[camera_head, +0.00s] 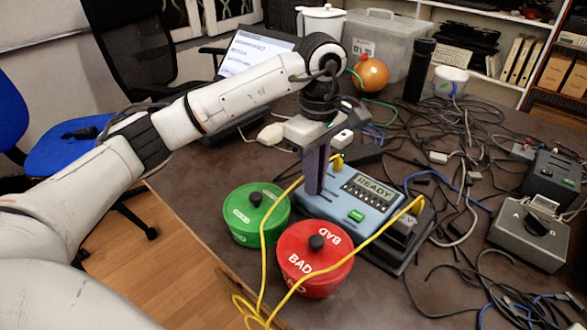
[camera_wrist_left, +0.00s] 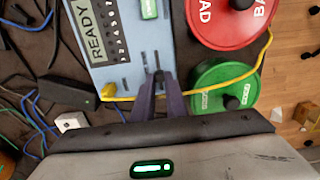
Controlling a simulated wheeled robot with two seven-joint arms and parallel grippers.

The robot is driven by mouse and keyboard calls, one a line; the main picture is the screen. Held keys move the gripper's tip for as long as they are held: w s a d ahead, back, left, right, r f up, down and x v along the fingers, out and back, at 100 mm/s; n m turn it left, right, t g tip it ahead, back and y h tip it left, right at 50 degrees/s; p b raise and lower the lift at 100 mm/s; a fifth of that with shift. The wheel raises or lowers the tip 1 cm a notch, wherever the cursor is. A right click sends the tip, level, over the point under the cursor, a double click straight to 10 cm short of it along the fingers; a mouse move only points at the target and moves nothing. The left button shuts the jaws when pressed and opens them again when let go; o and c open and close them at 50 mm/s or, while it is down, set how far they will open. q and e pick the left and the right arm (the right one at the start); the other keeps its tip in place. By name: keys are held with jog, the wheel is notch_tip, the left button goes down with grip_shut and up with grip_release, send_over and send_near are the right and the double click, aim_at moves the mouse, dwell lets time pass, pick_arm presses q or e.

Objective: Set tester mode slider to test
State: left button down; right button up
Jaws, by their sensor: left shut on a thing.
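The blue tester (camera_head: 337,202) lies on the dark table, with a READY display (camera_head: 374,187) and a green button (camera_head: 356,215). It also shows at the top of the left wrist view (camera_wrist_left: 131,70). My left gripper (camera_head: 314,190) points down at the tester's left end. In the left wrist view its fingertips (camera_wrist_left: 158,78) are close together at the panel's near edge, shut on a small part there. That part, apparently the mode slider, is mostly hidden between the fingers, so its setting cannot be read. My right gripper is in neither view.
A green lidded pot (camera_head: 250,222) and a red pot marked BAD (camera_head: 300,270) stand close beside the tester. A yellow cable (camera_head: 263,255) loops around them to the tester. Loose cables and a grey box (camera_head: 530,232) crowd the right side.

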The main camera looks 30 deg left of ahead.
pick_arm(q)
jog(key=shift+d, duration=0.2)
jog(key=c, duration=1.8)
grip_release()
jog(key=shift+o, duration=0.2)
notch_tip(320, 180, up, 10)
jog(key=p, duration=0.1)
jog(key=shift+r, duration=0.15)
jog(key=shift+s, duration=0.1)
